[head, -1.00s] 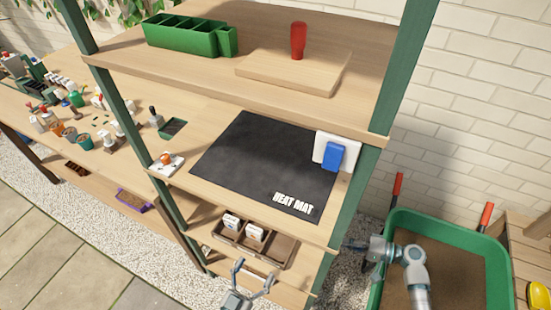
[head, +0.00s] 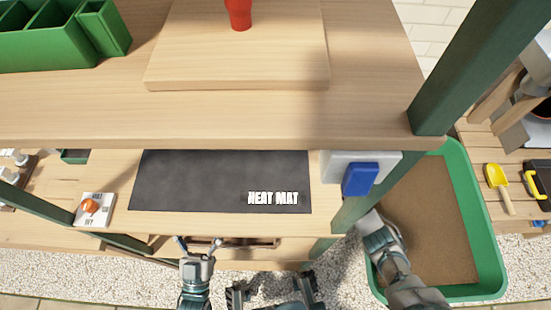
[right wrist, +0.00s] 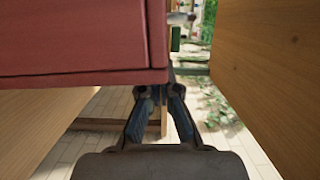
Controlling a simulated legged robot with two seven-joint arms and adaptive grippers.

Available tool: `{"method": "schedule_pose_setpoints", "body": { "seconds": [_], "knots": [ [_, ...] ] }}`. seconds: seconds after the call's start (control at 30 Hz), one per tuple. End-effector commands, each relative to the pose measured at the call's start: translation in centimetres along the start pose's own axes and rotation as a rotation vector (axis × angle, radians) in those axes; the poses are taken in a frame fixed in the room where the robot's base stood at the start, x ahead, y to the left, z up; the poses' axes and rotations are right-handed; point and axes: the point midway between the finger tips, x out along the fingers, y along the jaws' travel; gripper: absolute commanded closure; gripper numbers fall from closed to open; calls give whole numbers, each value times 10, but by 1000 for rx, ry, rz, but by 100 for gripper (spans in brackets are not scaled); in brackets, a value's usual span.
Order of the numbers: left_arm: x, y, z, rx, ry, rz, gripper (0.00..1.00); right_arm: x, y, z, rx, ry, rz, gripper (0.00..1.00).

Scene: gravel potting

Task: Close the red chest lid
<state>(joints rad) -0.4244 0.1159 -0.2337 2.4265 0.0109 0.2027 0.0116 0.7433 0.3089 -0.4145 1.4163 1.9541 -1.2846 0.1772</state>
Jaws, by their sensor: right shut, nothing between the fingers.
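A dull red wooden box (right wrist: 75,40), which looks like part of the red chest, fills the upper left of the right wrist view. I cannot tell its lid from its body, and I cannot make out the chest in the head view. My right gripper (right wrist: 162,93) is shut and empty, close by the box's lower right corner; touching or apart is unclear. My left gripper (head: 199,243) is open and empty in front of the bench edge.
The heat mat (head: 220,185) lies below a shelf holding a board (head: 200,60) and green organizer (head: 105,35). A wooden panel (right wrist: 275,70) stands right of the right gripper.

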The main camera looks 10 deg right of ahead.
Motion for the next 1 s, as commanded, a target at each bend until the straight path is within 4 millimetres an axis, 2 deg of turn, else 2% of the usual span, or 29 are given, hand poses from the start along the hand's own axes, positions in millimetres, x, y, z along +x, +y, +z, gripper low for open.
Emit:
{"method": "schedule_pose_setpoints", "body": {
  "seconds": [0.1,0.4,0.67,0.83,1.0],
  "knots": [
    [2,5,1,6,10,3,13,11,0,0,-1,-1,-3,100],
    [2,5,-1,7,18,3,13,10,0,0,0,2,-12,100],
    [3,6,-2,3,18,2,13,17,-1,1,-7,2,-2,100],
    [4,6,0,5,0,2,13,20,-4,7,-46,1,9,100],
    [2,4,8,13,-82,1,13,19,-11,21,-137,1,27,100]
  ]
}}
